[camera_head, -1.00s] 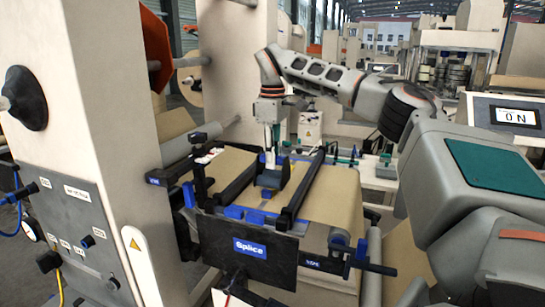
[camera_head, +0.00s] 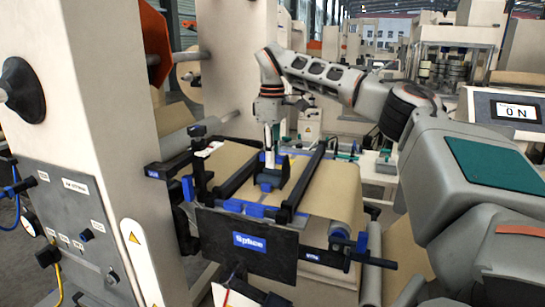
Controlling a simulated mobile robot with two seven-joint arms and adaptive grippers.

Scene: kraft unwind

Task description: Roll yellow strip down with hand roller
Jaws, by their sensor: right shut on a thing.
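The hand roller (camera_head: 270,180), dark with a blue part, stands on the brown kraft web between the two black clamp bars of the splice table. My right gripper (camera_head: 269,155) is shut on its upright handle from above. The arm comes in from the right and reaches down to it. A sliver of the yellow strip may lie by the roller, but it is too small and covered to tell. The splice table carries a black front plate with a blue Splice label (camera_head: 249,245). My left gripper is not in view.
Black clamp bars (camera_head: 304,180) flank the roller on both sides. A tall beige machine column (camera_head: 105,110) stands close on the left. Kraft paper (camera_head: 335,190) runs over the right side of the table. A screen (camera_head: 517,112) reads ON at the right.

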